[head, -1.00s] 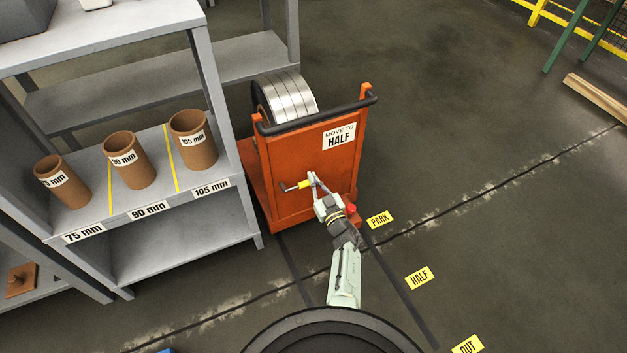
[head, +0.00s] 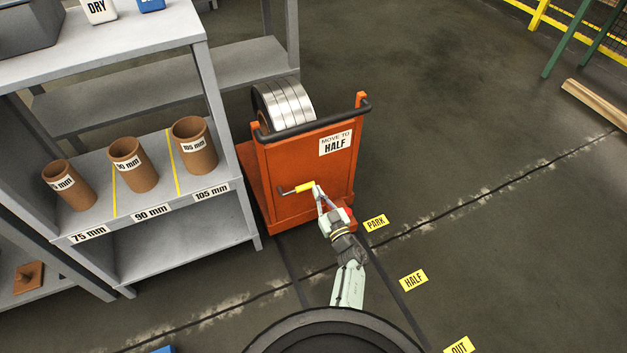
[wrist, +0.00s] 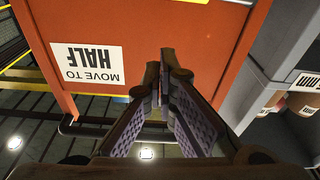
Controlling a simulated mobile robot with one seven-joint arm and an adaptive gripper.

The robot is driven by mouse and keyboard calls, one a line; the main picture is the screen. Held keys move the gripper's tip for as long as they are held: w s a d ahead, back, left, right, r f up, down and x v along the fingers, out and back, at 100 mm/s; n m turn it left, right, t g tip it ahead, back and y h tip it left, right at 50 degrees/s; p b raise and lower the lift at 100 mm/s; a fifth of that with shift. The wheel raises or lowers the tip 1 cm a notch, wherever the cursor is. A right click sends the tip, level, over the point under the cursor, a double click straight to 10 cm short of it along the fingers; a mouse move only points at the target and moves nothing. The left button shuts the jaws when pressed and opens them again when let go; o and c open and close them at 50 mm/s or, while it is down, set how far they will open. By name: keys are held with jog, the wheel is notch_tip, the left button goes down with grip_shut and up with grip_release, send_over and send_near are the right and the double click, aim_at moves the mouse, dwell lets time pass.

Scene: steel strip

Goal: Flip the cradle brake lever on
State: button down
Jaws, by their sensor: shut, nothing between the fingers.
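The orange cradle (head: 300,165) stands on the floor right of the shelf, and its panel carries a MOVE TO HALF sign. A dark lever with a yellow grip (head: 304,188) sticks out sideways low on the panel. I take it for the brake lever. My gripper (head: 317,188) is shut and empty at the right end of the yellow grip; contact cannot be told. In the wrist view my gripper (wrist: 160,72) points at the orange panel, with the sign (wrist: 88,64) upside down at left and the yellow grip (wrist: 195,2) cut by the top edge.
A red part (head: 349,212) shows partly behind my wrist. A steel coil (head: 284,103) sits in the cradle, and a dark handle bar (head: 315,122) tops the panel. The grey shelf (head: 190,230) with brown tubes stands close at left. Floor at right, past the PARK label (head: 376,223), is clear.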

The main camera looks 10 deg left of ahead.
jog(key=shift+v, duration=1.4)
